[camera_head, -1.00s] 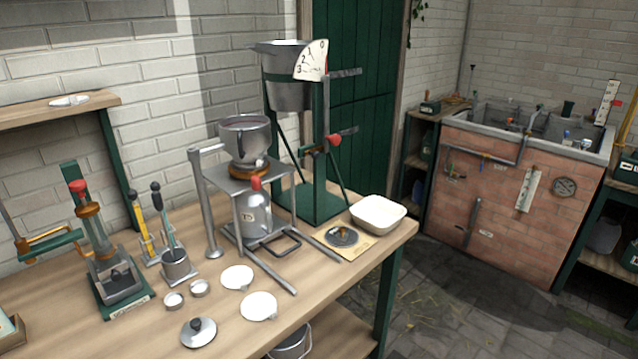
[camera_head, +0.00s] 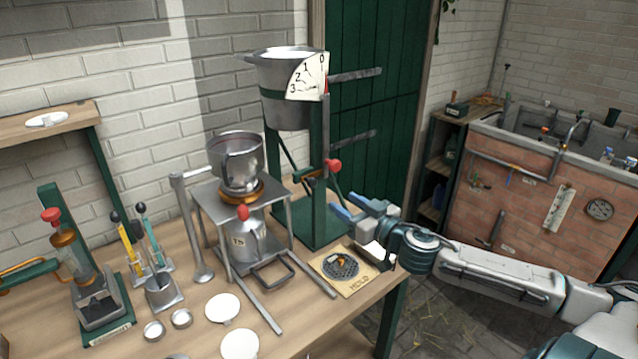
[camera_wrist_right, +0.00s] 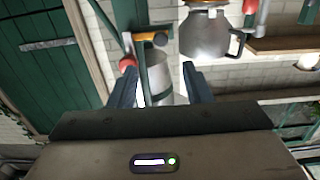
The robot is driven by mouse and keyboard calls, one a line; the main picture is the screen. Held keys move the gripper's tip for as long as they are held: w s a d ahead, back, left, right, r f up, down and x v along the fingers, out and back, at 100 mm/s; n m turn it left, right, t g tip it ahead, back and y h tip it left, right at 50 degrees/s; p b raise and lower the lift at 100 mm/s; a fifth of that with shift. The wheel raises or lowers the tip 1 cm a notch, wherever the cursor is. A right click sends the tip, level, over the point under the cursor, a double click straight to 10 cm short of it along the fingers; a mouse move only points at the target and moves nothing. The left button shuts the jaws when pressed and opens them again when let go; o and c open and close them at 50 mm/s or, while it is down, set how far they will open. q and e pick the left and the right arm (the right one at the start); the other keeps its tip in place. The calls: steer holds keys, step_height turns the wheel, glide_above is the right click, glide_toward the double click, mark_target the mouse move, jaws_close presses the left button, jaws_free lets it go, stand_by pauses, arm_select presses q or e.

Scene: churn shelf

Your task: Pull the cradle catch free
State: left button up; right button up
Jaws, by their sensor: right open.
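A tall green stand (camera_head: 319,204) on the bench carries a grey bucket (camera_head: 285,108) with a white dial marked 0 to 3. A red knob (camera_head: 333,165) sits on its post, probably the cradle catch; I cannot be sure. The knob also shows in the right wrist view (camera_wrist_right: 127,63), near the left finger. My right gripper (camera_head: 345,203) is open and empty, low and to the right of the knob, apart from it. In the wrist view its fingers (camera_wrist_right: 160,76) point toward the stand and bucket, which appear upside down. My left gripper is out of view.
A metal frame (camera_head: 222,190) with a pot (camera_head: 237,163) and a jug (camera_head: 249,240) stands left of the green stand. A plate (camera_head: 350,272) lies in front. A green door (camera_head: 368,60) is behind.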

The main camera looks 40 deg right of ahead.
mark_target(314, 183)
steer(key=shift+w+a+p, duration=0.15)
steer(key=shift+w+p, duration=0.1)
steer(key=shift+w, duration=1.5)
steer(key=shift+w+a+p, duration=0.2)
steer(key=shift+w+p, duration=0.05)
steer(key=shift+w, duration=1.55)
steer(key=shift+w+a+p, duration=0.15)
steer(key=shift+w+p, duration=0.1)
steer(key=shift+w, duration=1.5)
jaws_close()
